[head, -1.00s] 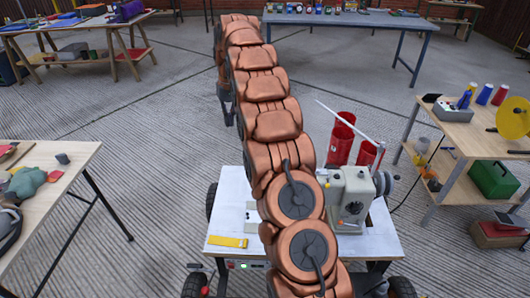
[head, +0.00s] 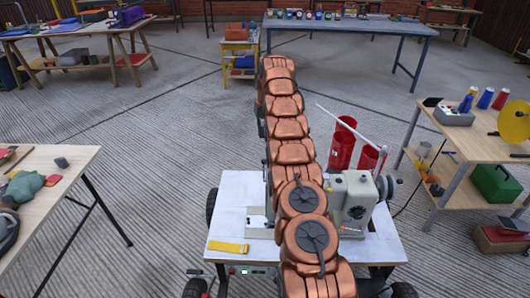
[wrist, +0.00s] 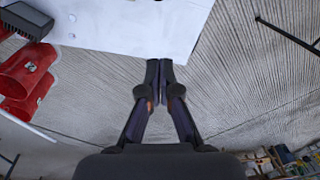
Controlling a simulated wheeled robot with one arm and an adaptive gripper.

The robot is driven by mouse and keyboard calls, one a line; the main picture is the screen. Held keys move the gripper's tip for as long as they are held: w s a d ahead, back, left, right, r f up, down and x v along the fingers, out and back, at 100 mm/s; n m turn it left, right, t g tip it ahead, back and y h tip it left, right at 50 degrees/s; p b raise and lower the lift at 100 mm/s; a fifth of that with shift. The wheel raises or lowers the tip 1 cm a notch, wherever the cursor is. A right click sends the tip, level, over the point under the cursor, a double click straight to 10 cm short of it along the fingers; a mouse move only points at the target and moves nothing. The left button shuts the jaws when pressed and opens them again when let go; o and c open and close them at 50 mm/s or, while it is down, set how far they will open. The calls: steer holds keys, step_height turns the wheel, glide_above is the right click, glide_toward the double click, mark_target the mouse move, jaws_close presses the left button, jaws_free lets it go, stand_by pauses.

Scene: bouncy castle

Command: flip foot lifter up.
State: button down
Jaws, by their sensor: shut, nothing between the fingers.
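The grey sewing machine (head: 352,203) stands on a white-topped table (head: 380,247) in the head view, partly behind my arm. I cannot make out its foot lifter; my arm covers part of the machine's left side. My gripper (wrist: 159,65) shows in the wrist view with its two dark fingers together and nothing between them. It points toward the edge of the white tabletop (wrist: 130,28), with ribbed floor below the fingers. In the head view my gripper cannot be made out beyond the arm.
Red bins (head: 343,145) stand behind the machine and also show at left in the wrist view (wrist: 28,75). A yellow strip (head: 228,247) lies on the tabletop's front left. A side table (head: 465,140) holds spools at right.

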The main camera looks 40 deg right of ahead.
step_height(320, 180, down, 9)
steer(key=s+a+b, duration=0.1)
steer(key=s+b, duration=0.2)
steer(key=b, duration=0.1)
steer(key=shift+a+b, duration=0.35)
steer(key=shift+a, duration=0.05)
stand_by(0.9)
stand_by(0.3)
steer(key=shift+r+b, duration=0.1)
steer(key=shift+b, duration=0.2)
